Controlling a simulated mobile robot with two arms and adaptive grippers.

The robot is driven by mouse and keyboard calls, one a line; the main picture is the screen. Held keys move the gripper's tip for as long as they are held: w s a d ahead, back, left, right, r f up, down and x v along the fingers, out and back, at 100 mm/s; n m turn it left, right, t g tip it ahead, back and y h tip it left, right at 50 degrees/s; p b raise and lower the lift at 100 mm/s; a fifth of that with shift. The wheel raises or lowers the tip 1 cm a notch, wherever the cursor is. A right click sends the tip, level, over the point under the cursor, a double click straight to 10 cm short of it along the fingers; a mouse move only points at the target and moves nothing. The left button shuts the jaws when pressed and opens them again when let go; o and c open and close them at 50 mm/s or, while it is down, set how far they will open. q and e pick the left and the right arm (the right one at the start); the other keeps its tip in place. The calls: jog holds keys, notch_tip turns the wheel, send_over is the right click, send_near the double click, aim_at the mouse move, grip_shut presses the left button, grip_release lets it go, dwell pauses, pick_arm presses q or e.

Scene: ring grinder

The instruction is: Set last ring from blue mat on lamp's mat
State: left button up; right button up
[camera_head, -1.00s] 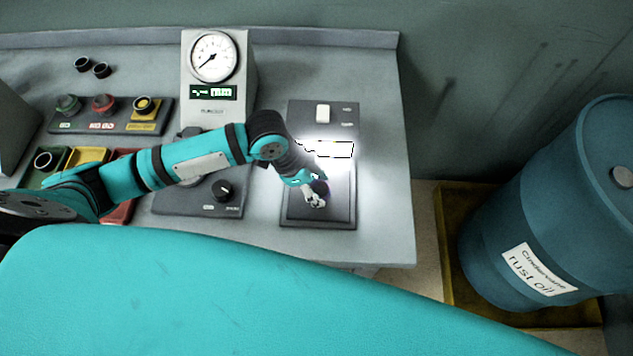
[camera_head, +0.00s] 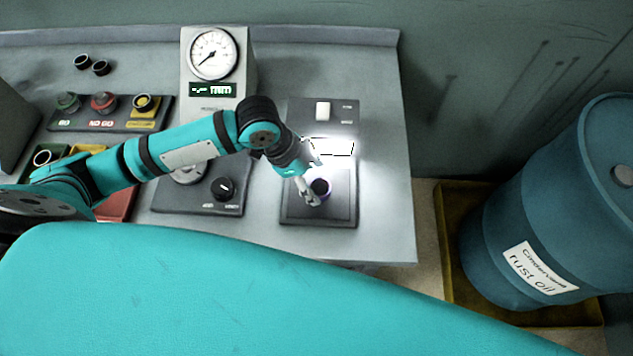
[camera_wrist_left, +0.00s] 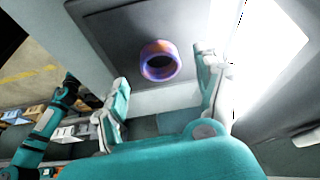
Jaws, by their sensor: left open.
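A short purple-tinted ring (camera_head: 321,186) sits on the dark mat (camera_head: 341,212) in front of the lit lamp (camera_head: 329,147). In the left wrist view the ring (camera_wrist_left: 147,63) shows purple and orange, with its hole visible, resting on the dark mat (camera_wrist_left: 110,35). My left gripper (camera_head: 312,194) is just beside the ring in the head view. In the left wrist view my left gripper (camera_wrist_left: 163,76) is open, its two fingers wide apart and clear of the ring. My right gripper is not seen. No blue mat can be made out.
A dial gauge (camera_head: 214,54) stands left of the lamp, above a knob panel (camera_head: 222,209). Two dark rings (camera_head: 101,68) lie at the back left. Sorting trays (camera_head: 120,205) are partly hidden by my left arm. A blue barrel (camera_head: 550,215) stands right of the bench.

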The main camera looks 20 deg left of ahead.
pick_arm(q)
jog(key=v, duration=0.9)
jog(key=shift+b, duration=0.35)
jog(key=shift+r, duration=0.1)
